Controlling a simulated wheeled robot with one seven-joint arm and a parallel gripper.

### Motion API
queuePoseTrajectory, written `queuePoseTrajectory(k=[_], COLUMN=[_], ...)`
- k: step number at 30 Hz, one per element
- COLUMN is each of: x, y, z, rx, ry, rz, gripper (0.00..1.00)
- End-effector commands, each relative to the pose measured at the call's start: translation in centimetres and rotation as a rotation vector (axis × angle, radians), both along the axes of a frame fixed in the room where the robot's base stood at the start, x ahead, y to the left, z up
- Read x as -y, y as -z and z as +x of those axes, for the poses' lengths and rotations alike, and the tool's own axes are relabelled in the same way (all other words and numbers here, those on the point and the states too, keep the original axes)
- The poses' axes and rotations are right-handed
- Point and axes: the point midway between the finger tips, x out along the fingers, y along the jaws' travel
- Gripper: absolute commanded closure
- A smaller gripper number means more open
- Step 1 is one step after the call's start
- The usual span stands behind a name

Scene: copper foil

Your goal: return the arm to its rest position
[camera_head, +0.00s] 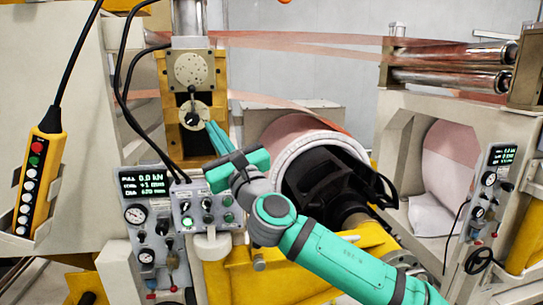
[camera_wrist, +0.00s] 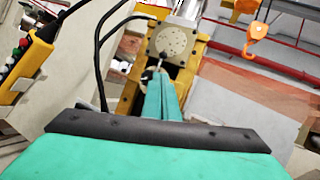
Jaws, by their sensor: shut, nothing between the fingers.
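My arm reaches in from the lower right in the head view, with green and grey links. My gripper (camera_head: 216,138) is shut and empty. Its green fingers lie together and point up and left, towards a round cream plate with a black knob (camera_head: 193,114) on the yellow machine head. The wrist view also shows the shut gripper (camera_wrist: 162,78) just below the knob. I cannot tell whether the fingertips touch the knob. A control box (camera_head: 207,206) with knobs and a lit green button is below the gripper, partly behind my wrist.
A yellow pendant (camera_head: 41,180) hangs at the left on a black cable. A gauge panel (camera_head: 148,205) stands beside the control box. A foil coil (camera_head: 305,145) is behind my arm, rollers (camera_head: 450,55) at the upper right. An orange hook (camera_wrist: 258,30) hangs in the wrist view.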

Motion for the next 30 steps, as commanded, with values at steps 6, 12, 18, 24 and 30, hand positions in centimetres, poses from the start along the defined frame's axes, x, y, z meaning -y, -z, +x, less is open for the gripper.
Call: queuePoseTrajectory(k=[6, 12, 18, 24, 30], x=[-1.0, -1.1, -0.6, 0.5, 1.6], y=[2.1, 4.2, 6.9, 10.4, 14.7], z=[-1.7, -3.0, -4.3, -5.4, -6.7], rx=[-0.128, -0.239, -0.345, -0.445, -0.536], ry=[-0.186, -0.342, -0.484, -0.608, -0.714], rz=[0.296, 0.556, 0.812, 1.064, 1.310], gripper=[1.00, 1.00, 1.00, 1.00, 1.00])
